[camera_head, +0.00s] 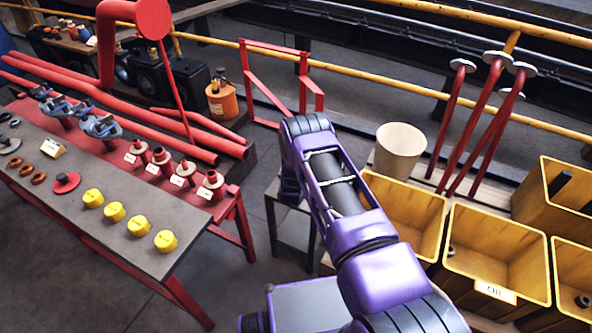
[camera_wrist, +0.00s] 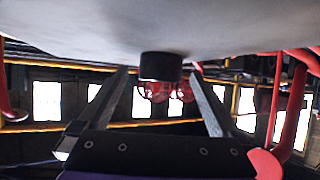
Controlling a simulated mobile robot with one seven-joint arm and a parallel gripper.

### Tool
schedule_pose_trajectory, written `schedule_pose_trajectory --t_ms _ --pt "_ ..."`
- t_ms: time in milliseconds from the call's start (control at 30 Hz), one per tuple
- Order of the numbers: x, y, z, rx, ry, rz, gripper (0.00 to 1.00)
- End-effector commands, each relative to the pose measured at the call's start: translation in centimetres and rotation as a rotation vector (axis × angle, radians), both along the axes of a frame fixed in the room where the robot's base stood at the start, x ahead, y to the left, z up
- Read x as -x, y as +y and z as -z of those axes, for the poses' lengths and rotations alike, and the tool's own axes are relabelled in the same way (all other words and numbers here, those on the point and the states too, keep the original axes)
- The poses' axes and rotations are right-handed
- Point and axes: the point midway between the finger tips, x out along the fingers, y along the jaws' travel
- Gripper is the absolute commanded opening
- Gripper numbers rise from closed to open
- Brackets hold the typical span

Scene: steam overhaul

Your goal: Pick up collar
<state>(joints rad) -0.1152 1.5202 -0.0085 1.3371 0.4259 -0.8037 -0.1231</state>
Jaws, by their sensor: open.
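Copper rings (camera_head: 39,178) and a red disc with a knob (camera_head: 66,182) lie farther left; I cannot tell which piece is the collar. My gripper (camera_wrist: 159,73) shows in the wrist view with its two fingers apart. A short black cylinder (camera_wrist: 160,66) and blurred red round shapes appear between the fingers; I cannot tell what they are. The head view hides my gripper behind my arm.
Yellow knobs (camera_head: 115,211) line the bench's near edge. Yellow bins (camera_head: 497,250) and a cream bucket (camera_head: 399,150) stand right of my arm. Red pipes (camera_head: 120,115) run behind the bench. A red frame (camera_head: 275,85) and a yellow rail stand beyond. Floor shows left of my arm.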

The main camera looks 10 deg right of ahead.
Motion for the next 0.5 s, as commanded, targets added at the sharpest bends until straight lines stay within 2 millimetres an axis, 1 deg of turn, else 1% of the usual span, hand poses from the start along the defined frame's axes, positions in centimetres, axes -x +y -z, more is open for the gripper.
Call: schedule_pose_trajectory --t_ms 33,133,367,500 --pt "-0.44 -0.11 0.29 0.000 -0.002 0.000 1.00" --pt "-0.83 -0.19 0.49 0.001 -0.001 0.000 1.00" --pt "-0.89 -0.19 0.44 0.001 0.000 0.000 1.00" --pt "-0.88 -0.19 0.44 0.001 0.000 0.000 0.75"
